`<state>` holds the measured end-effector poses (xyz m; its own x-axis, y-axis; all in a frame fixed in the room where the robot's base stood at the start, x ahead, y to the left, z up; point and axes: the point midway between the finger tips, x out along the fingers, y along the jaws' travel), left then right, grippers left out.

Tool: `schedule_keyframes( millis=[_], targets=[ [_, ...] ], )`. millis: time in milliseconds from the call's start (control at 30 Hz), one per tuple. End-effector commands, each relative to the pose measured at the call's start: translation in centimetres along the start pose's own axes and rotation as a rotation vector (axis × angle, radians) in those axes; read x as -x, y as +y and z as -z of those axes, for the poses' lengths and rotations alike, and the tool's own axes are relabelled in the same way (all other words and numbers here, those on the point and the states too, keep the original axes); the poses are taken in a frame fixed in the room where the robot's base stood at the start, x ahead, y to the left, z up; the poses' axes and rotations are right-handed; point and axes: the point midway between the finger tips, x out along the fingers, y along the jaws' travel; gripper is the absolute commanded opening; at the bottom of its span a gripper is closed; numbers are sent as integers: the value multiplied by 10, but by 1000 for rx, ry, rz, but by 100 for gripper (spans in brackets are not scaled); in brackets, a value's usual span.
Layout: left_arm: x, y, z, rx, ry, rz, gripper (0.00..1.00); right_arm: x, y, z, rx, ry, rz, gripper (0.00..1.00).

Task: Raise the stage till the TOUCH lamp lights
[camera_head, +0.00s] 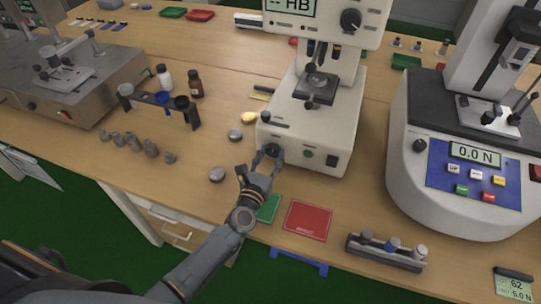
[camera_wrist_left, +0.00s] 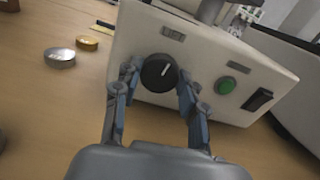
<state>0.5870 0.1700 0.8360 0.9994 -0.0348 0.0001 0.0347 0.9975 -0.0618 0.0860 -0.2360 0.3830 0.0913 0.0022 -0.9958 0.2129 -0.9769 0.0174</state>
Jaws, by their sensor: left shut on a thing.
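The white hardness tester (camera_head: 335,115) stands at the back centre of the bench. Its small dark stage (camera_head: 314,92) sits under the test head, with something small on top. A black round knob with a white pointer line (camera_wrist_left: 159,73) is on the tester's lower front. My left gripper (camera_head: 268,157) is shut on this knob, one finger on each side, also in the wrist view (camera_wrist_left: 156,88). The display (camera_head: 290,4) reads "-- HB". I cannot make out a lamp marked TOUCH. My right gripper is not in view.
A green round button (camera_wrist_left: 226,85) and a black switch (camera_wrist_left: 258,99) sit right of the knob. A red mat (camera_head: 308,220) lies in front. A force tester (camera_head: 470,150) stands right.

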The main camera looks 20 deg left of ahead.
Motion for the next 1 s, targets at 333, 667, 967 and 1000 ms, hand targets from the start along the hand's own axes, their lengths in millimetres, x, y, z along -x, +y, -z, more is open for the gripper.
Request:
schedule_keyframes(
  millis=[333,667,967,1000],
  targets=[
    [0,0,1,-307,2,-1,10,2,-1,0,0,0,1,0],
    [0,-1,0,-622,2,0,10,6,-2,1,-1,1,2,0],
    [0,-2,1,-907,3,1,10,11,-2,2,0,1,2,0],
    [0,-2,1,-946,3,1,10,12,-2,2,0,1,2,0]
  ],
)
